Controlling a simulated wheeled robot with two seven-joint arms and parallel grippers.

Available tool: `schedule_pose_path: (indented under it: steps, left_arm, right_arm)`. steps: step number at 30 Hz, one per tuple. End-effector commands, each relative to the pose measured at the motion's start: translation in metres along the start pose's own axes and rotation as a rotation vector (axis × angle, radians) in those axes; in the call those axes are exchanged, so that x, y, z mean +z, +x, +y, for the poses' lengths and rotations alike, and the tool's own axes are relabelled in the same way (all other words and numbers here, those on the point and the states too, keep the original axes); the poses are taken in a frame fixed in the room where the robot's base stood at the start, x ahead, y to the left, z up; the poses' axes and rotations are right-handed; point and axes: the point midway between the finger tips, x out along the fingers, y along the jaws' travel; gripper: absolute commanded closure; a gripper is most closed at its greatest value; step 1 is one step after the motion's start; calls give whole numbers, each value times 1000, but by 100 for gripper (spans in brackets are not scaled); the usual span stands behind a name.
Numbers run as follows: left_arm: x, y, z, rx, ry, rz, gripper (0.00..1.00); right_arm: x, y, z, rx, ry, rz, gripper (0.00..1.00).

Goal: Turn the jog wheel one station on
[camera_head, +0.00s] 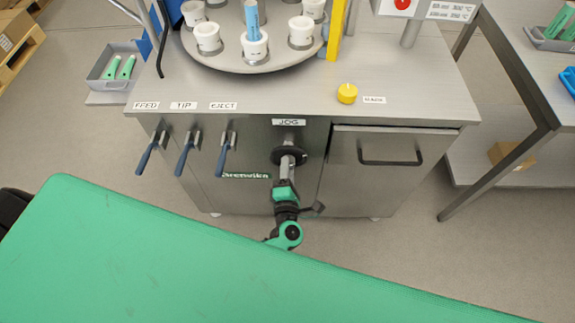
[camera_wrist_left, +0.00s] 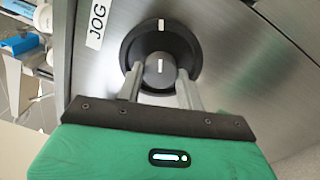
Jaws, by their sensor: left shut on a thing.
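The jog wheel (camera_head: 276,156) is a black disc on the steel front panel, under the JOG label (camera_head: 289,122). In the left wrist view the wheel (camera_wrist_left: 187,45) has a white mark on its rim at the top and another white mark on its round hub (camera_wrist_left: 159,70). My left gripper (camera_head: 289,160) reaches the wheel from the front. In the left wrist view its two fingers (camera_wrist_left: 159,80) are shut on the hub, one at each side. The round turntable (camera_head: 215,58) above carries several white cups (camera_head: 208,37). My right gripper is not in view.
Blue-handled levers (camera_head: 186,155) marked FEED, TIP and EJECT stick out left of the wheel. A drawer handle (camera_head: 390,162) is to the right. A yellow knob (camera_head: 347,93) sits on the top. A blue tube (camera_head: 252,20) stands at the front cup.

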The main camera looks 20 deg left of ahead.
Motion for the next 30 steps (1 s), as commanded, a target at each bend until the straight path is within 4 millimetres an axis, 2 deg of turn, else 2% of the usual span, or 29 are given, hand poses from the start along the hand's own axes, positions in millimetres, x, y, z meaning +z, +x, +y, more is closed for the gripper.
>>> schedule_pose_path:
  steps: [2, 12, 21, 30]
  left_arm:
    - [1, 0, 3, -2, 66, -2, 86]
    - [1, 0, 1, -2, 307, -9, 86]
    - [1, -1, 0, -1, 410, -14, 86]
    - [0, -1, -1, -1, 431, -14, 86]
  right_arm:
    - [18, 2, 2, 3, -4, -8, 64]
    - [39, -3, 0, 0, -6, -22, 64]
    - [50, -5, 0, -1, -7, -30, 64]
    - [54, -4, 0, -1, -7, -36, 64]
